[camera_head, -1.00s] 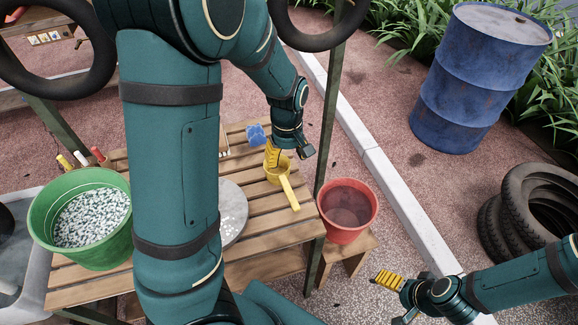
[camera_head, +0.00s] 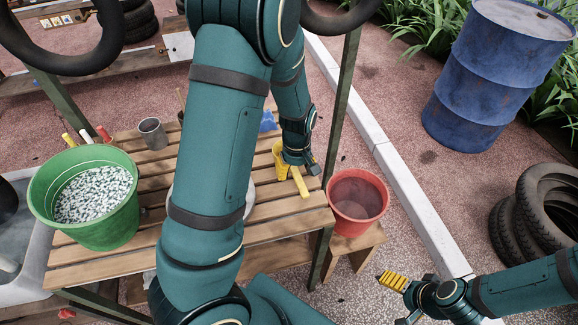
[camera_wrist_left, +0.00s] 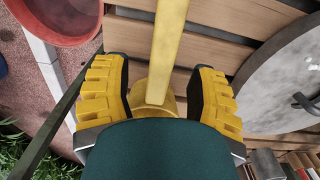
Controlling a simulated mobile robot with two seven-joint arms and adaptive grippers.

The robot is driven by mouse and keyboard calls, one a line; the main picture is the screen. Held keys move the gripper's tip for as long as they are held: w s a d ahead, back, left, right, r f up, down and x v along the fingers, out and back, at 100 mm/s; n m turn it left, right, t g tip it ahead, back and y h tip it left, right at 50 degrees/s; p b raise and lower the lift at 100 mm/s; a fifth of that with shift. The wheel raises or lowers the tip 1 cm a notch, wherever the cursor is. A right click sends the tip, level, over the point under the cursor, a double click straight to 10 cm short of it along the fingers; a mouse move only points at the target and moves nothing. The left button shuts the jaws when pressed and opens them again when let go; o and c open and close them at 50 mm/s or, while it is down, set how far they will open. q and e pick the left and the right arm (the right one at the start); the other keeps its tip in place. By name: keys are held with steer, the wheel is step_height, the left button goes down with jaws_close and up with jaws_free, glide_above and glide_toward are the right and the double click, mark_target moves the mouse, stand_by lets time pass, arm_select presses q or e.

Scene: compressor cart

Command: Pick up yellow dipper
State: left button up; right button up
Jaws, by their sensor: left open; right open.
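The yellow dipper (camera_head: 300,183) is on the slatted wooden table in the head view, its handle pointing toward the table's right front corner. My left gripper (camera_head: 285,165) is down at the dipper's cup end, and my wrist hides part of the cup. In the left wrist view, the dipper (camera_wrist_left: 168,55) lies between the two open yellow fingers of my left gripper (camera_wrist_left: 155,98), with a visible gap on each side. Its cup is partly hidden by my own gripper body. My right gripper (camera_head: 392,281) is open and empty, out beyond the table at the lower right.
A red bucket (camera_head: 357,222) stands on a low wooden stool right of the table. A green bucket of pale pebbles (camera_head: 90,228) is at the table's left. A grey cup (camera_head: 152,134) stands at the back. A round grey lid (camera_wrist_left: 292,80) lies near the dipper. A green post (camera_head: 340,100) rises close by.

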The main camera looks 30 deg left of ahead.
mark_target(296, 172)
arm_select(q)
steer(key=shift+f, duration=0.9)
steer(key=shift+r, duration=0.1)
jaws_close()
step_height(296, 172, up, 9)
steer(key=p, duration=0.3)
steer(key=shift+r, duration=0.5)
